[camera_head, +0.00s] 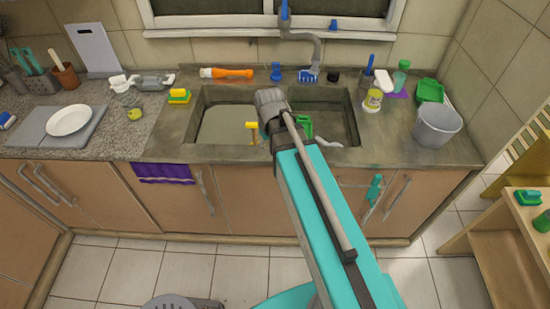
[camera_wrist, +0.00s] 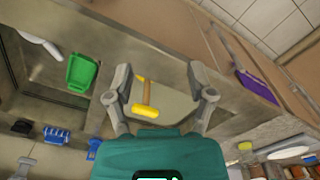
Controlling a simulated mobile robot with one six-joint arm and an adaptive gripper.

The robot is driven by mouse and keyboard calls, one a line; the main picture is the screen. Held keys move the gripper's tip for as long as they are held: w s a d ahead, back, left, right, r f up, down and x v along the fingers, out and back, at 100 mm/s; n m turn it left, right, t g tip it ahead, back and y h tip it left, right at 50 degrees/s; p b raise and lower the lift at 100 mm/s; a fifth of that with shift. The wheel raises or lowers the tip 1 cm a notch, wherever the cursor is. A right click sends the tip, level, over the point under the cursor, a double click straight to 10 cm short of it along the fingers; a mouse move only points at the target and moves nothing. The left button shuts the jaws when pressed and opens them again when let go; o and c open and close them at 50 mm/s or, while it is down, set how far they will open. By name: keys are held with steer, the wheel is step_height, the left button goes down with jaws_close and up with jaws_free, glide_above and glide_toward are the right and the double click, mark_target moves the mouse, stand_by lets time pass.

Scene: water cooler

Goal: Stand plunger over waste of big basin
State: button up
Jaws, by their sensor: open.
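A small yellow-headed tool with a brown stick, likely the plunger (camera_head: 252,125), is in the left, pale-floored basin (camera_head: 215,125), which looks like the big basin. In the wrist view the plunger (camera_wrist: 146,109) appears between the fingers, nearer the left one. Its stick looks tilted across the pale floor; I cannot tell whether it stands or lies. My gripper (camera_wrist: 158,70) is open and empty above this basin, with a visible gap to the plunger. In the head view my arm hides the gripper. The waste hole is not clearly visible.
A faucet (camera_head: 305,37) stands behind. A grey bucket (camera_head: 437,126) stands on the right counter.

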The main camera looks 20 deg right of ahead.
steer(key=s+m, duration=0.1)
steer(key=s, duration=0.1)
steer(key=s+m, duration=0.1)
steer(key=s, duration=0.2)
steer(key=shift+s+m, duration=0.2)
steer(key=shift+m, duration=0.2)
